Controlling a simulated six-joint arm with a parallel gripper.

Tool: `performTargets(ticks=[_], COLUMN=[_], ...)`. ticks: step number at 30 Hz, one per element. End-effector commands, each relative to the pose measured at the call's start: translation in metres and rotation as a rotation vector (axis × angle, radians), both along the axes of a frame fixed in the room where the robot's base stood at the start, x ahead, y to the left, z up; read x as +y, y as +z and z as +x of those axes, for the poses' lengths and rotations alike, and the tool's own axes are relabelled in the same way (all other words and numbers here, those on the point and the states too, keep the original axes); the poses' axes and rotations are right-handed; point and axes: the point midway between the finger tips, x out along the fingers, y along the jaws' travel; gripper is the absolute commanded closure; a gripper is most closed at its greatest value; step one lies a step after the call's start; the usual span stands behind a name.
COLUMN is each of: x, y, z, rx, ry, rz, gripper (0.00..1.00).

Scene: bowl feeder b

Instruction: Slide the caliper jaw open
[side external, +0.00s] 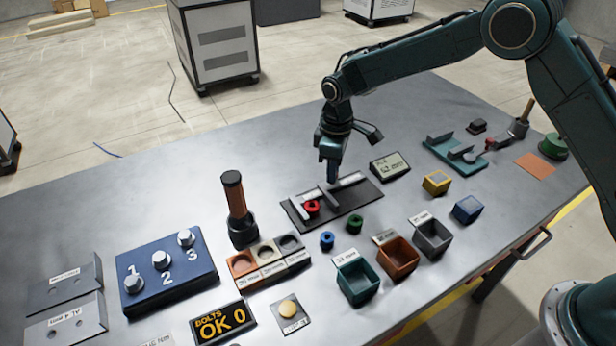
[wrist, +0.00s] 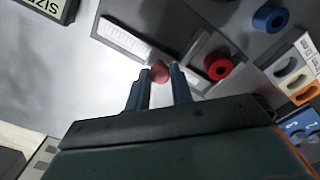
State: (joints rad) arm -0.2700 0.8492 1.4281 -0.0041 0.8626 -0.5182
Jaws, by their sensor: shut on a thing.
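The caliper lies on a dark plate (side external: 358,205) in the middle of the table, with grey jaws and a pale scale (wrist: 125,38). A red ring (side external: 311,208) sits by the jaws at its left end; it also shows in the wrist view (wrist: 218,66), beside the grey jaw (wrist: 200,52). My gripper (side external: 331,181) is down at the caliper, pointing downward. In the wrist view its two blue fingers (wrist: 160,84) are close around a small reddish knob (wrist: 160,71), shut on it. In the side view my fingers hide the knob.
A small size display (side external: 390,166) stands just right of the caliper plate. A blue ring (side external: 327,240) and a green ring (side external: 355,223) lie in front. Teal (side external: 357,280), orange (side external: 397,258) and grey (side external: 432,238) bins stand nearer. The table behind the caliper is clear.

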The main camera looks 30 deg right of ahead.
Motion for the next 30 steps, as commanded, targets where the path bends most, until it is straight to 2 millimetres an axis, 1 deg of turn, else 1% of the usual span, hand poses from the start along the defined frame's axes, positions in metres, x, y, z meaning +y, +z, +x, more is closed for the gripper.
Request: performTargets(ticks=[1,7,8,10,11,23,26,30], x=[-0.004,-0.006,-0.006,-0.006,-0.005,-0.003,-0.003,-0.003], y=[0.0,0.0,0.0,0.0,0.0,0.003,0.009,0.022], z=[0.0,0.0,0.0,0.0,0.0,0.0,0.001,0.001], rx=[0.002,0.003,0.003,0.003,0.003,0.0,-0.001,-0.002], ry=[-0.007,-0.011,-0.012,-0.011,-0.011,-0.007,-0.007,-0.006], rz=[-0.004,-0.006,-0.006,-0.006,-0.006,-0.003,-0.003,-0.002], gripper=[1.0,1.0,0.72,0.58,0.55,0.55,0.55,0.55])
